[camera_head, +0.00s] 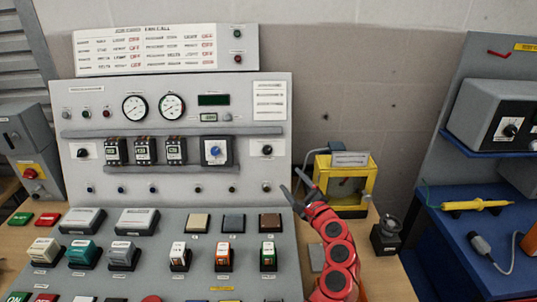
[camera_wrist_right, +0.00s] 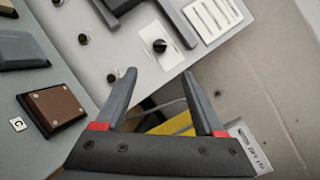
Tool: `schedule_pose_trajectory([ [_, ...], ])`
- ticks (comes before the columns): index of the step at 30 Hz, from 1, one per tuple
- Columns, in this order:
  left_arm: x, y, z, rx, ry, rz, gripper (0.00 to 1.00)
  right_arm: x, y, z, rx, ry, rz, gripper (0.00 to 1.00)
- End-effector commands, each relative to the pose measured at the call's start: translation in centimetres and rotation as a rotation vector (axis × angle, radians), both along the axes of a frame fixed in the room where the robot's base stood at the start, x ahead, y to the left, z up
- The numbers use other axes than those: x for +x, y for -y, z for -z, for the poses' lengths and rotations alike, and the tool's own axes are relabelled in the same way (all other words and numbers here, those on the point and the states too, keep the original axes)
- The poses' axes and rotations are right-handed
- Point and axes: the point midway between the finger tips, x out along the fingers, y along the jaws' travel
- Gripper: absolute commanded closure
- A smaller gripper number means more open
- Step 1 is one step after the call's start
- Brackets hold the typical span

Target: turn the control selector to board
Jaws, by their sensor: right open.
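A black selector knob on a white plate (camera_head: 266,150) sits at the right end of the upright panel. It also shows in the right wrist view (camera_wrist_right: 160,46), beyond the fingertips. Another black knob (camera_head: 82,152) is at the panel's left end, and a blue knob (camera_head: 214,150) is near the right one. Their lettering is too small to read, so I cannot tell which is the control selector. My right gripper (camera_head: 293,180) is open and empty, below and right of the right knob, apart from it. It shows in the right wrist view (camera_wrist_right: 159,74). My left gripper is not in view.
A yellow-framed box (camera_head: 343,184) stands behind my right arm. Below the upright panel, a sloped desk (camera_head: 203,258) carries several switches and blocks. A ledge (camera_head: 170,132) runs above the knobs. A blue bench (camera_head: 480,225) stands at the right.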

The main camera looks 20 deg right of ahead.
Motion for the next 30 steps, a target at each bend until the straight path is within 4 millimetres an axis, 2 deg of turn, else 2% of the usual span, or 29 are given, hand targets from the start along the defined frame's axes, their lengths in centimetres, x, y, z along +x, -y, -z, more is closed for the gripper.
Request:
schedule_pose_trajectory([
  [18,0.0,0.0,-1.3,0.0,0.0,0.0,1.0,8.5,-0.9,0.0,-0.006,-0.003,-0.001,0.29],
  [30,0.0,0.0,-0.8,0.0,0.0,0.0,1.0,13.6,-1.5,0.1,-0.007,-0.001,0.0,0.29],
])
